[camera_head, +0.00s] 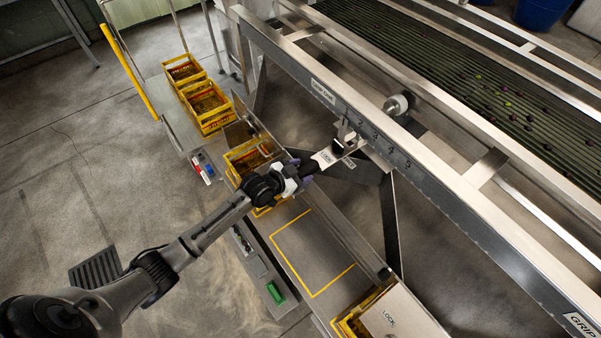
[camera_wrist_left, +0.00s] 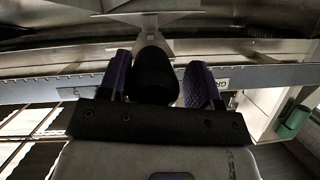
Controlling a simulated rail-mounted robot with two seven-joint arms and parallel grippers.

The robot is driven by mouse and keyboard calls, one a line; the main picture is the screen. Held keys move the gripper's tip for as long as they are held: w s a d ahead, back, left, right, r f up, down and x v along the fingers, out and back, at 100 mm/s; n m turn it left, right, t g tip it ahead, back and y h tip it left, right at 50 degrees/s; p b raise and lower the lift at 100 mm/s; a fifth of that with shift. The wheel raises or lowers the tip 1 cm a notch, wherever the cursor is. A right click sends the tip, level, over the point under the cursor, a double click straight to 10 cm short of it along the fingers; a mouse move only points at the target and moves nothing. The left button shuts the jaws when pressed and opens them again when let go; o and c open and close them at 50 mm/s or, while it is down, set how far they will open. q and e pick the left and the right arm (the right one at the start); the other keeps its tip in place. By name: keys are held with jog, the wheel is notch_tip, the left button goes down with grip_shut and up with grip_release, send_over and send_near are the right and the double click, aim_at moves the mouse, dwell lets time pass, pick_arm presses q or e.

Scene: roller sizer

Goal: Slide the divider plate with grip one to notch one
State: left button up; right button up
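My left gripper (camera_head: 307,171) is at the near side of the sizer's long rail. In the left wrist view its two purple fingers (camera_wrist_left: 160,82) stand on either side of a black rounded grip (camera_wrist_left: 154,76). The grip almost fills the gap, but I cannot tell whether both fingers press on it. A pale metal plate part (camera_wrist_left: 143,32) lies behind the grip. The numbered notch rail (camera_head: 375,132) runs past there; the seating is unclear. My right gripper is not in view.
The roller bed (camera_head: 450,75) carries small dark fruit at upper right. Yellow crates (camera_head: 207,104) stand at left; a lower bench (camera_head: 307,250) has a yellow-outlined empty area. A slanted support leg (camera_head: 390,225) stands under the rail. A green item (camera_wrist_left: 294,122) shows in the wrist view.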

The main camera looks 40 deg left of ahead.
pick_arm(q)
jog(key=shift+o, duration=0.9)
jog(key=shift+s+d, duration=0.1)
jog(key=p+v, duration=0.2)
jog(key=v, duration=1.1)
jog(key=shift+s+r+p, duration=0.2)
jog(key=shift+s+p, duration=0.1)
jog(key=shift+p, duration=0.05)
